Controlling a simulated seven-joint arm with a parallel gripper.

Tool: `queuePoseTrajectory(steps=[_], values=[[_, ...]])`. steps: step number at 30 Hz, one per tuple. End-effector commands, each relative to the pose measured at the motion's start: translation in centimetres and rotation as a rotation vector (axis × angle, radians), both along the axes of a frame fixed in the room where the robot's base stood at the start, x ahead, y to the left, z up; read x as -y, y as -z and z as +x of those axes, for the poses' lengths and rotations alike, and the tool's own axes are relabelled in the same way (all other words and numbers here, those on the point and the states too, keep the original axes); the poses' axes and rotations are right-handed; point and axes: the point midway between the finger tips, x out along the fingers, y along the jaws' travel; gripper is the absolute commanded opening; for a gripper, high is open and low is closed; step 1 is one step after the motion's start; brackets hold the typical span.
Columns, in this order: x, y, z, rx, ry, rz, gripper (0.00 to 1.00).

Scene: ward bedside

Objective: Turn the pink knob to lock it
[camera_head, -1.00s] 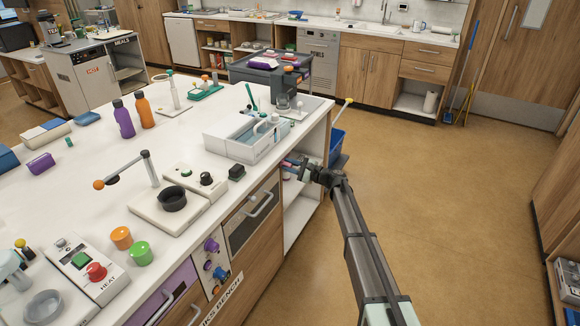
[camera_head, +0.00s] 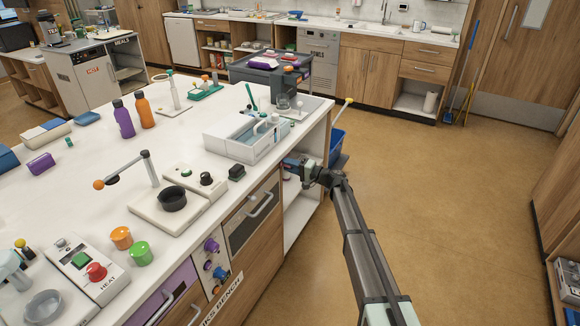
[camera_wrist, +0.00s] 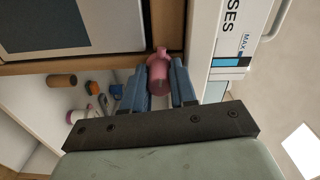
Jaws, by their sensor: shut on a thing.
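The pink knob (camera_wrist: 158,74) shows in the middle of the wrist view, on the wooden edge strip between the open shelf bay and a white panel. My gripper (camera_wrist: 160,82) has one blue finger on either side of the knob and is shut on it. The knob itself is hidden there by my gripper. I cannot tell how far the knob is turned.
The white panel (camera_wrist: 230,50) with printed lettering stands right of the knob in the wrist view. An open shelf (camera_wrist: 55,120) with several small items lies left.

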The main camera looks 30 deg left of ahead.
Motion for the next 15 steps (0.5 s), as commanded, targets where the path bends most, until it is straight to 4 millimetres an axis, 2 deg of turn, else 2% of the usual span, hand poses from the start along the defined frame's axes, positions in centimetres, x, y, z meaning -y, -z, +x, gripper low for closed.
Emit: queuePoseTrajectory(steps=[6, 15], values=[[-0.05, -0.01, -0.03, 0.091, -0.001, 0.0, 0.0], [-0.06, -0.02, -0.02, 0.136, -0.001, 0.0, 0.0]])
